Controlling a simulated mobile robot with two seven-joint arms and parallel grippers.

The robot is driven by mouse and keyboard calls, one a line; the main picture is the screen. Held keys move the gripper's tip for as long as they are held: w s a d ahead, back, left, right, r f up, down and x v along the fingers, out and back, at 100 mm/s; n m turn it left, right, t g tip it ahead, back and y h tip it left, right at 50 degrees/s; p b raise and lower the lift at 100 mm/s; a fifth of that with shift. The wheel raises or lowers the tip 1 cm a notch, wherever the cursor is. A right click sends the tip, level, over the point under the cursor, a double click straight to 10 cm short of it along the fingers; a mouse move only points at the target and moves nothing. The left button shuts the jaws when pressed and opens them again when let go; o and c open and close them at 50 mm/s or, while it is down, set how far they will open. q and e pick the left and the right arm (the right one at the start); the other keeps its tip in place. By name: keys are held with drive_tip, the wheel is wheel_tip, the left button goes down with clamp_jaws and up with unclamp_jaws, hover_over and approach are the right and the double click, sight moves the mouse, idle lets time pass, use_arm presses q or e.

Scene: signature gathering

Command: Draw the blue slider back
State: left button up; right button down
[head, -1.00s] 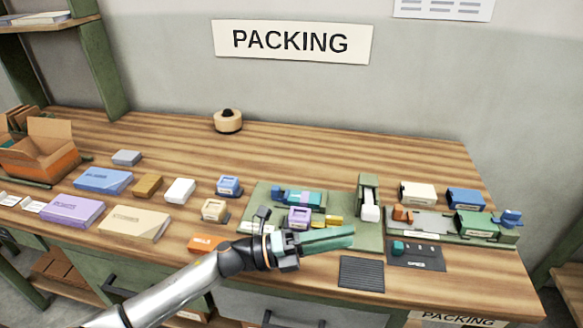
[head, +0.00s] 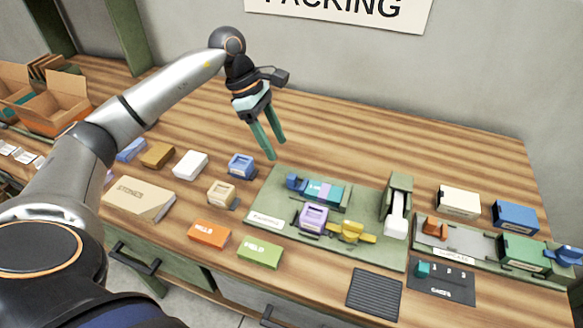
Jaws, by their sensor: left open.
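My left gripper (head: 276,149) is open and empty. Its green fingers point down above the table, just behind and to the left of the green fixture board (head: 275,228). Another blue piece (head: 563,257) stands at the right end of the right-hand fixture, beside a green block (head: 522,252). I cannot tell for sure which blue piece is the slider. The gripper touches neither. My right gripper is not in view.
A lilac block (head: 313,217), a yellow part (head: 351,232) and a white-armed press (head: 396,212) stand on the board. Cream (head: 457,201) and blue (head: 516,216) boxes stand at the right. The back of the table is clear.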

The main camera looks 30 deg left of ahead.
sight(292, 176)
use_arm(q)
drive_tip(key=p+x, duration=0.1)
drive_tip(key=x, duration=0.8)
drive_tip(key=shift+w+d+f, duration=0.1)
drive_tip(key=shift+d, duration=0.1)
drive_tip(key=shift+c, duration=0.4)
clamp_jaws()
idle(0.6)
